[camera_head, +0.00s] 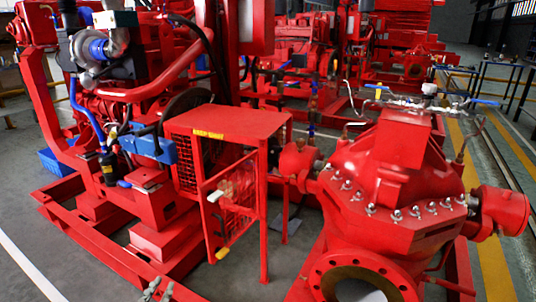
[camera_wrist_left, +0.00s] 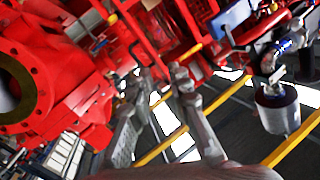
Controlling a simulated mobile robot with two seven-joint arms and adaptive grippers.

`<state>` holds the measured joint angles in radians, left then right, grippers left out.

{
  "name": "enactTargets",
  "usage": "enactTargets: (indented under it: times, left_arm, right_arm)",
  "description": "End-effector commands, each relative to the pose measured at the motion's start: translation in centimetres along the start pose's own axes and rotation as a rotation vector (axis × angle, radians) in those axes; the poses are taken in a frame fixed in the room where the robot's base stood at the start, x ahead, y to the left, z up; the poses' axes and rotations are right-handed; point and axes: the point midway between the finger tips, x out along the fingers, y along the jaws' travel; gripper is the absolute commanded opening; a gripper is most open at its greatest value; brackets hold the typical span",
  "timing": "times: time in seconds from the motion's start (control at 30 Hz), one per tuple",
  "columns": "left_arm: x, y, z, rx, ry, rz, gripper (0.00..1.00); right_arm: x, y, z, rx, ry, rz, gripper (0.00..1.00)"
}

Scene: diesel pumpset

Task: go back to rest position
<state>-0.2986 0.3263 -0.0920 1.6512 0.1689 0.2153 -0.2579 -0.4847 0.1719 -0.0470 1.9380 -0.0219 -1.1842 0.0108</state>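My left gripper (camera_head: 158,291) shows only at its grey fingertips, at the bottom edge of the head view, left of centre. In the left wrist view the same gripper (camera_wrist_left: 161,78) has its two fingers apart with nothing between them. It is in front of the red pumpset frame and touches nothing that I can see. My right gripper is in neither view.
A large red pump casing (camera_head: 385,190) with a round flange stands at the right. A red guard cage (camera_head: 228,125) is in the middle, and a red engine (camera_head: 110,100) at the left. Grey floor (camera_head: 25,225) is free at the far left.

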Motion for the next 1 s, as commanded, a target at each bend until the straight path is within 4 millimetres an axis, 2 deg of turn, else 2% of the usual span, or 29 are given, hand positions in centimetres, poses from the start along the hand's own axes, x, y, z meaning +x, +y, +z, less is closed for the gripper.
enactTargets:
  times: [0.03,0.33,0.37,0.4,0.53,0.67,0.87,1.0]
  left_arm:
    - [-0.1,-1.2,0.2,0.043,-0.001,0.013,0.18]
    - [-0.5,-7.7,0.7,0.266,-0.009,0.081,0.18]
    - [-0.6,-7.9,1.0,0.277,-0.022,0.089,0.18]
    - [-0.9,-7.2,2.0,0.261,-0.075,0.098,0.18]
    - [-2.1,-6.7,5.1,0.252,-0.234,0.122,0.18]
    - [-4.0,-6.4,8.2,0.244,-0.408,0.139,0.18]
    - [-8.8,-6.6,12.8,0.237,-0.71,0.14,0.18]
    - [-13.2,-7.2,15.1,0.236,-0.922,0.12,0.18]
  right_arm:
    - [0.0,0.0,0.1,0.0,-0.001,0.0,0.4]
    - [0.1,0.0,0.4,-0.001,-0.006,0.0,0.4]
    - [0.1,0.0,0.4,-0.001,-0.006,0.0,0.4]
    - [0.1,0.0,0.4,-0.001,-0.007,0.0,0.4]
    - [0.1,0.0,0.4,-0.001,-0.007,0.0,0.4]
    - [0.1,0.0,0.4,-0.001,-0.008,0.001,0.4]
    - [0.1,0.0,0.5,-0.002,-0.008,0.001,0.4]
    - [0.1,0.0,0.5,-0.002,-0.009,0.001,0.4]
